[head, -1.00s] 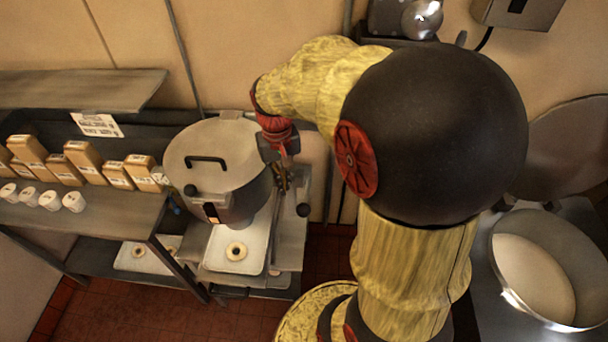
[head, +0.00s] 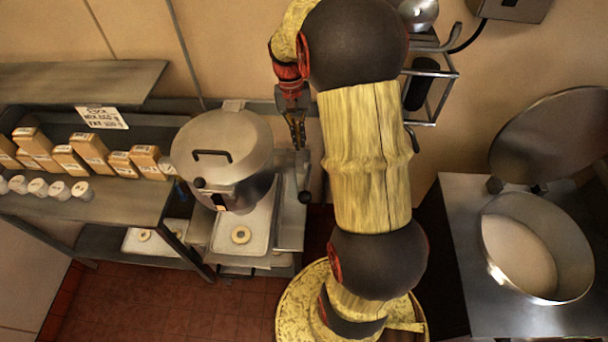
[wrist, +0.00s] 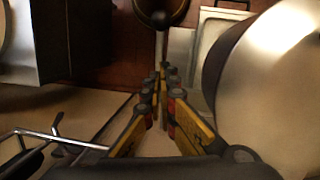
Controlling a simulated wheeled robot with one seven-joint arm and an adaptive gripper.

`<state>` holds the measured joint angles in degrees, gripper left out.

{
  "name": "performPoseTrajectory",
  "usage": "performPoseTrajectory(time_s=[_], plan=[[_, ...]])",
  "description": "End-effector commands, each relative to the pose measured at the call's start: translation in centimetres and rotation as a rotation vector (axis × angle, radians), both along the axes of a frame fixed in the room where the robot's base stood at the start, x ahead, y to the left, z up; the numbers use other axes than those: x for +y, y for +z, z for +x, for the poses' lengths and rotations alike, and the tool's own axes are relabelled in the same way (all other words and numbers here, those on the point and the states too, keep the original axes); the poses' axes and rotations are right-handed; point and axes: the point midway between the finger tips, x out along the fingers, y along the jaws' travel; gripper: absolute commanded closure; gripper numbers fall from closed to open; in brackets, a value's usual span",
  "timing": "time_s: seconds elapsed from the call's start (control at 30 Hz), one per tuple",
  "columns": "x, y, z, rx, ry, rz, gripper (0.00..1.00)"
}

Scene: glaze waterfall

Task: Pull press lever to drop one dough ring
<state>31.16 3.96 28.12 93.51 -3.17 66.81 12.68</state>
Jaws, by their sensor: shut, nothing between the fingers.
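The press (head: 228,190) is a grey drum with a broad pale lid and black handle. Its lever's round black knob (head: 305,197) is to its right. In the wrist view the knob (wrist: 160,18) is at the top centre, beyond my fingertips. My gripper (head: 298,143) is shut and empty, right of the press lid and above the knob in the picture, apart from the knob. Its closed yellow fingers also show in the wrist view (wrist: 161,78). One dough ring (head: 240,235) lies on the pale tray (head: 228,246) below the press. Most of the lever's arm is hard to make out.
Another ring (head: 143,235) lies on a lower shelf tray at left. Boxes (head: 90,150) and white tubs (head: 60,190) line the left counter. A large open pot (head: 500,275) is at right. A wire rack (head: 432,95) hangs on the wall. Red floor is clear in front.

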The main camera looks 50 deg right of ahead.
Motion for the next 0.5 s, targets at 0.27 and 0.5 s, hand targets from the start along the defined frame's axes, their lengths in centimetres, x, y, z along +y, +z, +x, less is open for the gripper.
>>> performPoseTrajectory(time_s=[0.27,0.5], plan=[[0.2,-2.4,-0.6,0.004,0.001,0.002,1.0],[0.6,-6.9,-1.6,0.004,0.001,0.002,1.0]])
